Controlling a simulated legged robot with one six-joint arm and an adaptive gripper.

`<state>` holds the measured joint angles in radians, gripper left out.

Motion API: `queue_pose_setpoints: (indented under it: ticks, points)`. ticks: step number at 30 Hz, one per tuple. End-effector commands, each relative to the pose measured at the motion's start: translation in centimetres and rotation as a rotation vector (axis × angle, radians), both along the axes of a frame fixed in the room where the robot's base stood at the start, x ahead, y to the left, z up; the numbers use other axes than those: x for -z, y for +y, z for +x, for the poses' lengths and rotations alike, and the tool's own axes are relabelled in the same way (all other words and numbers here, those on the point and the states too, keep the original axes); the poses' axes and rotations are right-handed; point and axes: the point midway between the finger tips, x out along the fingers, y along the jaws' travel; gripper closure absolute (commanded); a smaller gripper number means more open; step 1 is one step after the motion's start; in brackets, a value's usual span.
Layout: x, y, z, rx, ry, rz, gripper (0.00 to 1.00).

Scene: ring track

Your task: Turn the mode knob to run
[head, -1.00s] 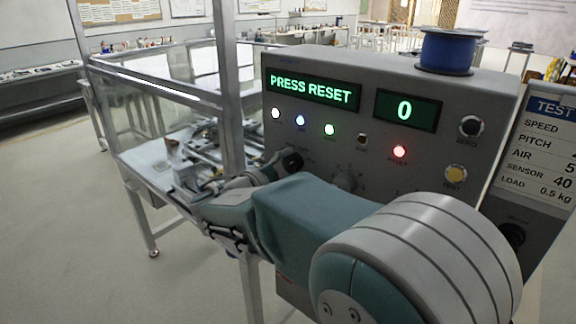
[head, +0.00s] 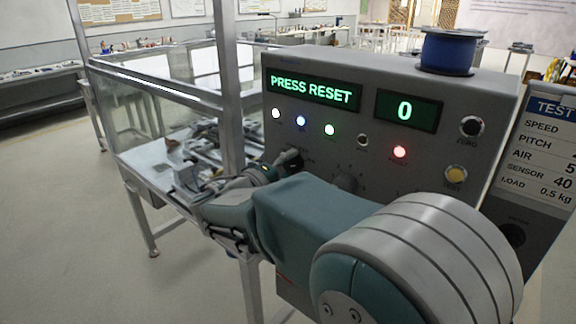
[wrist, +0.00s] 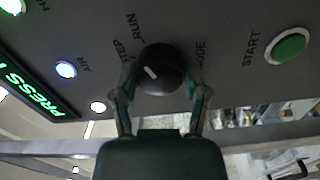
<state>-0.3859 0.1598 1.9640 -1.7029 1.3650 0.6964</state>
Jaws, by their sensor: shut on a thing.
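The mode knob (wrist: 167,67) is round and black with a white pointer mark, in the middle of the wrist view. The mark is tilted toward the upper left, roughly to the STEP label (wrist: 122,48). The RUN label (wrist: 133,25) is above that, and the MODE label is right of the knob. My gripper (wrist: 163,82) is shut on the knob, one finger on each side. In the head view my gripper (head: 285,164) is at the lower left of the panel and largely hides the knob.
The grey panel (head: 350,135) shows PRESS RESET (head: 312,89) and 0, with a red light (head: 400,152) lit. A green START button (wrist: 288,47) is right of the knob in the wrist view. A framed guard (head: 165,95) stands left of my arm. A blue spool (head: 447,52) sits on the panel top.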

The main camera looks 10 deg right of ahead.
Motion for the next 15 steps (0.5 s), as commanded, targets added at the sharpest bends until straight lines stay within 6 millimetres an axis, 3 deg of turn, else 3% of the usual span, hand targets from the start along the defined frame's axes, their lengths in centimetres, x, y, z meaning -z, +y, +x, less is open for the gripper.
queue_pose_setpoints:
  ticks: [8, 9, 11, 15]
  points:
    - [0.5, -0.08, -0.06, 0.003, 0.01, 0.005, 0.89]
    - [0.51, -0.09, -0.07, 0.004, 0.01, 0.005, 0.37]
    - [0.51, -0.09, -0.07, 0.004, 0.01, 0.004, 0.1]
    - [0.37, -0.04, -0.06, 0.003, 0.007, 0.003, 0.07]
